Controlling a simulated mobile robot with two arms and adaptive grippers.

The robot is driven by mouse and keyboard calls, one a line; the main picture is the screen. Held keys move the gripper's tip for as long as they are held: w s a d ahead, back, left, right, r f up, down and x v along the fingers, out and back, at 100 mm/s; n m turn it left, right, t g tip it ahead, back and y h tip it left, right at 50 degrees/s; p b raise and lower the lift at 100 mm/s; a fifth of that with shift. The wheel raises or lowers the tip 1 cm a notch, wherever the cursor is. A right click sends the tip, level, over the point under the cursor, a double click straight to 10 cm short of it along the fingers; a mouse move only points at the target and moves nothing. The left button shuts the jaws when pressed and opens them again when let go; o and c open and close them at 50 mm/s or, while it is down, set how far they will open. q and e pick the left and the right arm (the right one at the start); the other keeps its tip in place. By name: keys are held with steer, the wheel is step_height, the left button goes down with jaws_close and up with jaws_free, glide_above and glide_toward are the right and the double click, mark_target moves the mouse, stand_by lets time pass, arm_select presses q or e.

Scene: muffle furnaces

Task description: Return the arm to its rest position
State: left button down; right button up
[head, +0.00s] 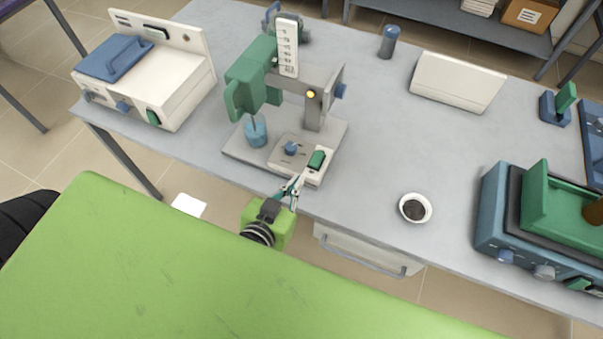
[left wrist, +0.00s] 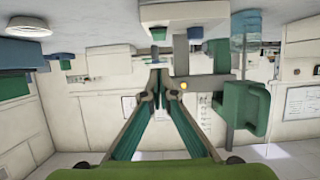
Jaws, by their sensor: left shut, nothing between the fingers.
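My left gripper (head: 291,190) is shut and empty. It is at the front edge of the grey table (head: 370,150), close to the front of a stand device's base. In the left wrist view the fingers of my left gripper (left wrist: 156,82) meet at their tips with nothing between them. That view is upside down, with the table along the top. My right gripper is in neither view.
The stand device (head: 255,75) has a green head and a lit yellow lamp. A white bowl with dark contents (head: 415,208) sits right of the gripper. A blue-green furnace-like box (head: 500,215) stands at right, a white device (head: 150,85) at left. A drawer (head: 365,250) hangs below the edge.

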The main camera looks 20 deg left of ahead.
arm_select(q)
steer(key=shift+s+r, duration=0.1)
steer(key=shift+s, duration=0.25)
stand_by(0.3)
steer(key=s+d+f+m+g+b, duration=0.15)
steer(key=s+f, duration=0.25)
steer(key=f, duration=0.7)
steer(key=s+a+f+g+h, duration=0.1)
steer(key=s+f+g, duration=0.25)
steer(key=f, duration=0.85)
steer(key=s+d+f+g+b, duration=0.15)
steer(key=s+f, duration=0.25)
steer(key=f, duration=0.7)
steer(key=s+a+f+g, duration=0.3)
steer(key=s+a+f, duration=0.1)
steer(key=s+f, duration=0.4)
steer(key=s+a+f+g+y+b, duration=0.1)
steer(key=s+a+f+g, duration=0.2)
steer(key=s+a+f, duration=0.2)
steer(key=s+f, duration=0.3)
steer(key=s, duration=0.4)
steer(key=shift+a+f, duration=0.15)
steer(key=shift+f, duration=0.1)
steer(key=shift+s+m, duration=0.1)
steer(key=shift+m, duration=0.15)
